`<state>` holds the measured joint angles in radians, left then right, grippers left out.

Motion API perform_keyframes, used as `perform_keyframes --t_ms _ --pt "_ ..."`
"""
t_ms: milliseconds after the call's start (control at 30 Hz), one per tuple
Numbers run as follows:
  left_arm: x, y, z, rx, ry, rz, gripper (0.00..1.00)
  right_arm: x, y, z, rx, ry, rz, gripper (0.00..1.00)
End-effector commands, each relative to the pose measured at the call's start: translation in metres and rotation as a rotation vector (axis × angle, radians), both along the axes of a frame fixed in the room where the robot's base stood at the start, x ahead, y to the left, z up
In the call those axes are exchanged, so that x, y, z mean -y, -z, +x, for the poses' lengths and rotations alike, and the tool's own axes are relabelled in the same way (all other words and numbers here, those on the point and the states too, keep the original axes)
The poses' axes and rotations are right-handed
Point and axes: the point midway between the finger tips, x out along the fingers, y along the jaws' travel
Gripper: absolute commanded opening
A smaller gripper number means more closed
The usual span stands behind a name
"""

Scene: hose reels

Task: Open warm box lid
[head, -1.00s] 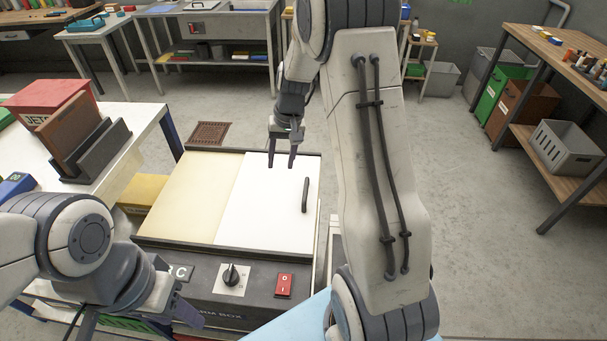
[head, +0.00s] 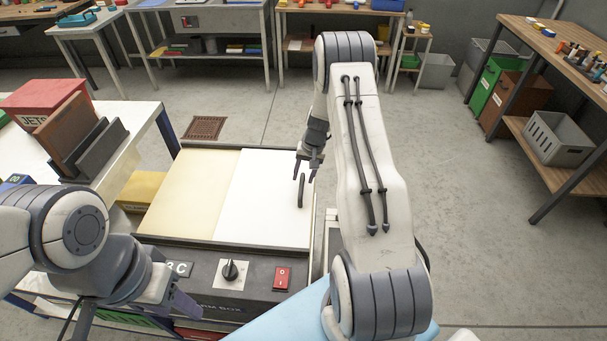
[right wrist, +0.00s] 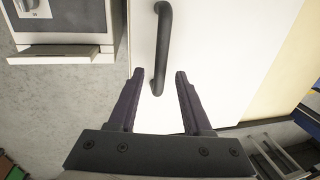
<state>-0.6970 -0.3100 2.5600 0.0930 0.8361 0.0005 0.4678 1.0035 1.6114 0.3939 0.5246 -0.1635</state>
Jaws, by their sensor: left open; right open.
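The warm box (head: 205,271) stands in front of me with a dark front panel, a knob and a red switch. Its top has a cream panel (head: 187,196) on the left and a white lid panel (head: 262,208) on the right. A dark bar handle (head: 301,192) is on the white panel near its right edge; it also shows in the right wrist view (right wrist: 162,45). My right gripper (head: 305,178) is open and empty above the handle's far end. In the right wrist view the handle's near end lies between and beyond the fingertips (right wrist: 157,76). My left gripper (head: 180,305) is low by the box's front left.
A yellow block (head: 142,188) lies beside the warm box. Shelving (head: 560,130) with bins is at the right.

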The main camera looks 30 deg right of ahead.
Motion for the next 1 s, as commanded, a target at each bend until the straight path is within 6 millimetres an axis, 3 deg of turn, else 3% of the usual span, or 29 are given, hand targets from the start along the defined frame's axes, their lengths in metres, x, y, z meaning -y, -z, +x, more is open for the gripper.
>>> perform_keyframes --t_ms 333,467,1000 --pt "0.0001 -0.0008 0.0000 0.000 0.000 0.000 0.50 -0.0007 0.0047 0.0004 0.000 0.000 0.000 0.49" --pt "0.0000 -0.0008 -0.0001 0.000 0.000 0.000 0.50 -0.0006 0.0047 0.0003 0.000 0.000 0.000 0.00" --pt "0.0001 -0.0009 0.0000 0.000 0.000 0.000 0.50 -0.0003 0.0043 0.0000 -0.001 0.001 0.001 0.00"
